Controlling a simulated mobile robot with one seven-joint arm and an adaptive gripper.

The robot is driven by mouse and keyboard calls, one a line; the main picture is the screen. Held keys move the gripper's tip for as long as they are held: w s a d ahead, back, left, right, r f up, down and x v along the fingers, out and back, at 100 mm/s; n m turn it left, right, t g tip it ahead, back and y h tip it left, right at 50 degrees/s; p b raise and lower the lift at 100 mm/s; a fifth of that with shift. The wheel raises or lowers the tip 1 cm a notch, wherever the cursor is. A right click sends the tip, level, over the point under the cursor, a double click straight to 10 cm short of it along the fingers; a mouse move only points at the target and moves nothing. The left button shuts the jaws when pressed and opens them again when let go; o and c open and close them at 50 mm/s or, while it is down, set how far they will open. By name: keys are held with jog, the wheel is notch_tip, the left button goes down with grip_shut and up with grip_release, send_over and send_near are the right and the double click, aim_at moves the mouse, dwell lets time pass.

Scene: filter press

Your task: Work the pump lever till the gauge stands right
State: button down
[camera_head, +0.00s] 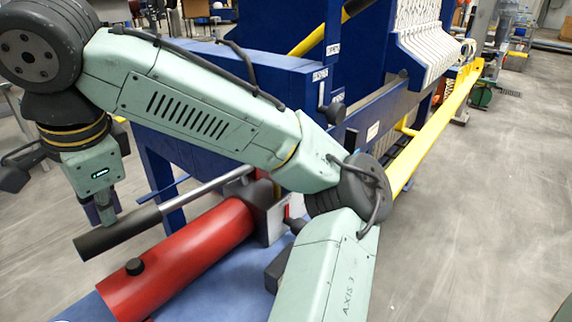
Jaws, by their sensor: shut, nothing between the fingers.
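The pump lever is a silver rod (205,188) with a thick black grip (118,233) at its lower left end. It slants up to the right to a grey pump block (268,212). A red cylinder (180,262) with a black cap lies below the lever. My gripper (103,213) points down at the left, with its fingers together and empty. Its fingertips appear just above the black grip; I cannot tell whether they touch it. No gauge face shows; my arm covers part of the pump block and the area right of it.
The blue press frame (225,62) stands behind my arm, with white plates (420,40) at upper right. A long yellow rail (430,130) runs along its right side. The pump sits on a blue base (225,285). Grey floor (480,200) is clear at right.

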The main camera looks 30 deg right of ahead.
notch_tip(320, 180, up, 9)
jog(key=d+p, duration=0.1)
jog(key=p, duration=0.6)
jog(key=shift+w+d+r, duration=0.15)
jog(key=shift+w+d, duration=0.1)
jog(key=shift+w, duration=0.05)
jog(key=f+b, duration=0.2)
jog(key=f, duration=0.1)
jog(key=f+b, duration=0.1)
jog(key=f, duration=0.1)
jog(key=shift+s+a, duration=0.15)
jog(key=shift+a, duration=0.2)
jog(key=r+p, duration=0.2)
jog(key=r, duration=0.1)
jog(key=r+p, duration=0.1)
jog(key=r, duration=0.1)
jog(key=shift+d, duration=0.35)
